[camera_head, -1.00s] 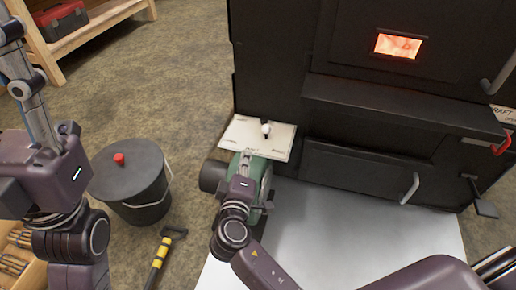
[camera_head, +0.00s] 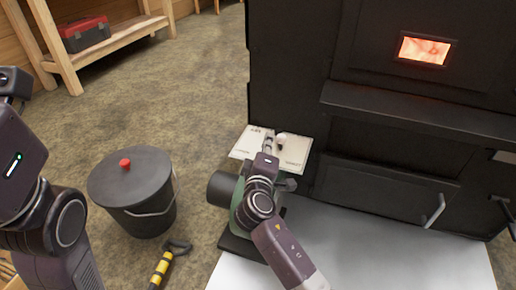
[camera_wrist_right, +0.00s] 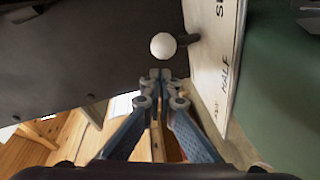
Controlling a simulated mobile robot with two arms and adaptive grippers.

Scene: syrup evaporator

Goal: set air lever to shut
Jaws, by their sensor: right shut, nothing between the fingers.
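The air lever shows as a white ball knob (camera_head: 281,139) over a pale lettered plate (camera_head: 298,153) on the black evaporator's left side. The wrist view shows the knob (camera_wrist_right: 163,46) on a short dark stem beside the plate (camera_wrist_right: 212,62), where the word HALF is readable. My right gripper (camera_head: 268,137) is shut and empty, just left of the knob in the head view. In the wrist view its closed fingertips (camera_wrist_right: 160,75) lie just below the knob in the picture, and contact cannot be told. My left arm shows at the left edge, its gripper out of view.
A green blower (camera_head: 238,199) stands below the plate. A dark lidded bucket (camera_head: 133,180) and a yellow-black handled tool (camera_head: 161,266) are on the floor to the left. The firebox window (camera_head: 424,50) glows. A red toolbox (camera_head: 84,34) sits on a wooden shelf.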

